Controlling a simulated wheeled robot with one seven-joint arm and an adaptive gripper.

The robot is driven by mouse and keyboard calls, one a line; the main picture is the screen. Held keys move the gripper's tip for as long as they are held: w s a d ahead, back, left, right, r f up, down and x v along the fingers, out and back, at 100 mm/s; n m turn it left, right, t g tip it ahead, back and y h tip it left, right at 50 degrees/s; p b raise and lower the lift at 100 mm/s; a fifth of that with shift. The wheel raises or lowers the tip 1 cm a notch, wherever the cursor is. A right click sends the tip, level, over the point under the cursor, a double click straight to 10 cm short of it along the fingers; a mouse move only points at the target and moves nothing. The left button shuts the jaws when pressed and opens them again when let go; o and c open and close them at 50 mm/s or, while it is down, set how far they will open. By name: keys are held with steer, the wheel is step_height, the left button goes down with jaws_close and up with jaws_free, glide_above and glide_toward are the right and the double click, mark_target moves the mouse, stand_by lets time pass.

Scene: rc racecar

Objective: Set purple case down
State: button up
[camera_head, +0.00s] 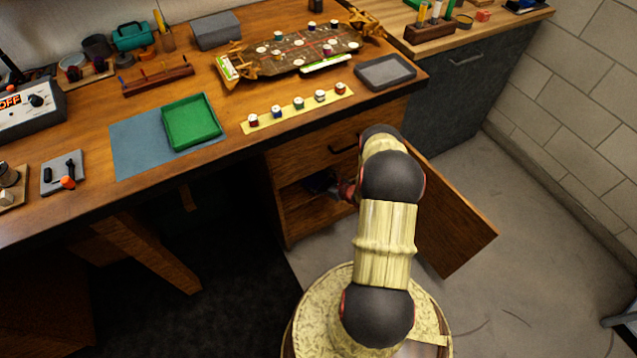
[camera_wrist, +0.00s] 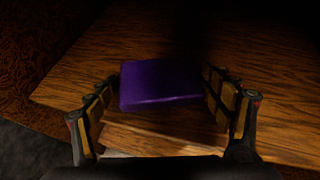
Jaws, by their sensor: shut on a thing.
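The purple case (camera_wrist: 160,88) is a flat box between the two fingertips of my gripper (camera_wrist: 162,76) in the wrist view. My gripper is shut on it by its left and right sides. Below it is a brown wooden surface (camera_wrist: 130,137), the floor or a shelf of the open cabinet (camera_head: 288,203). I cannot tell whether the case touches that surface. In the head view my gripper (camera_head: 326,186) reaches into the cabinet and is small and dark there, partly behind my arm.
The cabinet door (camera_head: 455,220) stands open to the right of my arm. A drawer (camera_head: 310,150) is above the opening.

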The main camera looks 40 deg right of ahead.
steer(key=o, duration=1.2)
steer(key=shift+r, duration=0.1)
steer(key=p+v, duration=0.4)
steer(key=v, duration=0.8)
